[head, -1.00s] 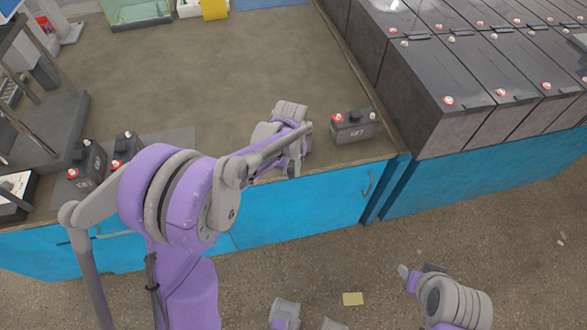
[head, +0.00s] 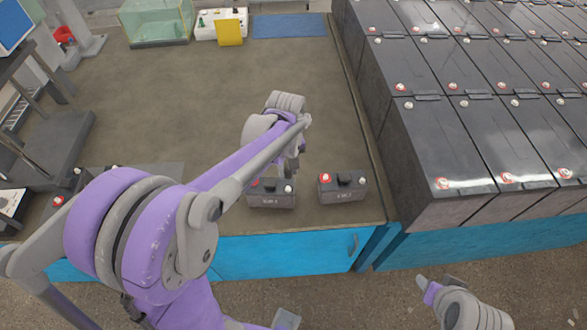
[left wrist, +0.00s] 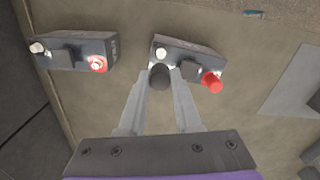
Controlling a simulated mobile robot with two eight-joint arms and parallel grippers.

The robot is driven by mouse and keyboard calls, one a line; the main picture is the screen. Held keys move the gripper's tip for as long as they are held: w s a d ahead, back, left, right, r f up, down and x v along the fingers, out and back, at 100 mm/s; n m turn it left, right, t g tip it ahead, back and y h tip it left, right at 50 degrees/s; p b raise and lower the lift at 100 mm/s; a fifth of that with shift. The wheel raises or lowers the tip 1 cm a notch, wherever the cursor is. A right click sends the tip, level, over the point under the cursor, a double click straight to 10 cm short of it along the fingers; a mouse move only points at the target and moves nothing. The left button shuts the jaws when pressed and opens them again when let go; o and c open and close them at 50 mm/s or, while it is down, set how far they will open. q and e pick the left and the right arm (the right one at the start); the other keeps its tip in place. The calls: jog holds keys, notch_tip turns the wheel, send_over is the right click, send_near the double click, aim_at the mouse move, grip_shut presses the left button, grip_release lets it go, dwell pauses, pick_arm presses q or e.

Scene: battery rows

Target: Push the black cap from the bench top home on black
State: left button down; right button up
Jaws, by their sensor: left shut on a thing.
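The black cap (left wrist: 160,77) is pinched between the fingertips of my left gripper (left wrist: 162,80) in the left wrist view. It is close to the bare silver post (left wrist: 160,53) of a small dark battery (left wrist: 190,58); I cannot tell whether they touch. A red cap (left wrist: 211,82) stands on that battery's other post. In the head view my left gripper (head: 294,160) is over this battery (head: 271,198) at the bench's front edge, and its fingertips and the black cap are hidden. Part of my right arm (head: 440,288) shows low, off the bench; its jaws are unclear.
A second small battery (head: 343,190) stands just to the right on the bench top (head: 200,100). Large battery rows (head: 450,140) stand beyond the bench's right edge. A glass tank (head: 155,22), a yellow card (head: 230,33) and a blue mat (head: 289,26) lie at the back. The bench middle is clear.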

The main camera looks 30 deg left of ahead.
aim_at(288, 188)
pick_arm(q)
jog(key=shift+s+f, duration=0.15)
jog(key=shift+f, duration=0.05)
jog(key=shift+s+f+b, duration=0.15)
jog(key=shift+f+b, duration=0.3)
jog(key=shift+f, duration=0.1)
jog(key=shift+f+b, duration=0.7)
jog(key=shift+f, duration=0.7)
pick_arm(e)
jog(key=f, duration=0.1)
jog(key=s+f, duration=0.1)
jog(key=f, duration=0.1)
jog(key=shift+s, duration=0.3)
jog(key=shift+f, duration=0.2)
pick_arm(q)
jog(key=shift+f+b, duration=1.15)
jog(key=shift+f, duration=0.3)
pick_arm(e)
jog(key=shift+s+f, duration=0.2)
jog(key=shift+f, duration=0.45)
jog(key=shift+s+f, duration=0.2)
jog(key=shift+f, duration=0.45)
